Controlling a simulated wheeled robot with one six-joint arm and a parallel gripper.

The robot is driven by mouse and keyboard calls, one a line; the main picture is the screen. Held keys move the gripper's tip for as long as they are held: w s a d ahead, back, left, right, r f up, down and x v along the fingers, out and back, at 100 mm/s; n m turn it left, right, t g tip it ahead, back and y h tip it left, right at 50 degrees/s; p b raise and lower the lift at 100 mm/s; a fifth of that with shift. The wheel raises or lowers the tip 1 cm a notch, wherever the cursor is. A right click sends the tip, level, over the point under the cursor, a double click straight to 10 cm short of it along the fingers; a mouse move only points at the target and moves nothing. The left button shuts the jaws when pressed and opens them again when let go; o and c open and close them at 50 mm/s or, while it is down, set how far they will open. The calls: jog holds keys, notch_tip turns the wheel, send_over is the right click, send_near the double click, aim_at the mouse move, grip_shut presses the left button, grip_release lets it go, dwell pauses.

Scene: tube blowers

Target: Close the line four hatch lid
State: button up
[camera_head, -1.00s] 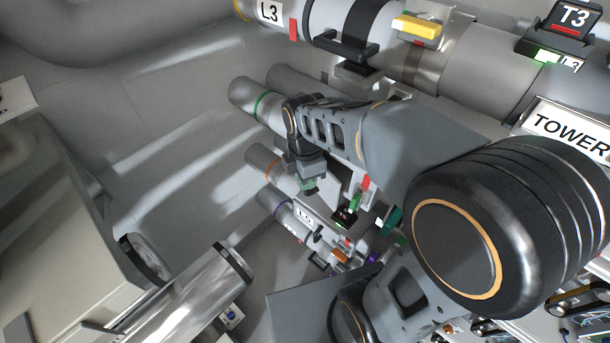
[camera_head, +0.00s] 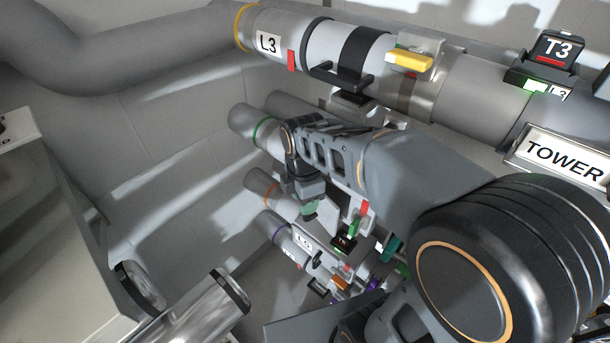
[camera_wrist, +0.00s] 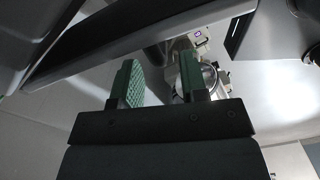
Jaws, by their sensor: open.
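My gripper (camera_head: 310,210) hangs in front of the lower pipes, its green fingertips showing small in the head view. In the wrist view both green finger pads of my gripper (camera_wrist: 158,80) stand apart with nothing between them. The pipe with the green ring (camera_head: 257,131) lies below the L3 pipe; it runs behind my arm, and no number label shows on it. I cannot make out the line four hatch lid: my arm covers that stretch. In the wrist view a long dark bar (camera_wrist: 120,38) crosses beyond the fingers; I cannot tell what it is.
The L3 pipe (camera_head: 470,87) with a yellow handle (camera_head: 410,59) runs along the top. Pipes with orange and purple rings lie lower. The TOWER sign (camera_head: 563,158) is at right. A pale cabinet (camera_head: 50,230) and a shiny cylinder (camera_head: 205,312) stand at lower left.

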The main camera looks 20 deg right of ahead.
notch_tip(320, 180, up, 12)
dwell(0.4)
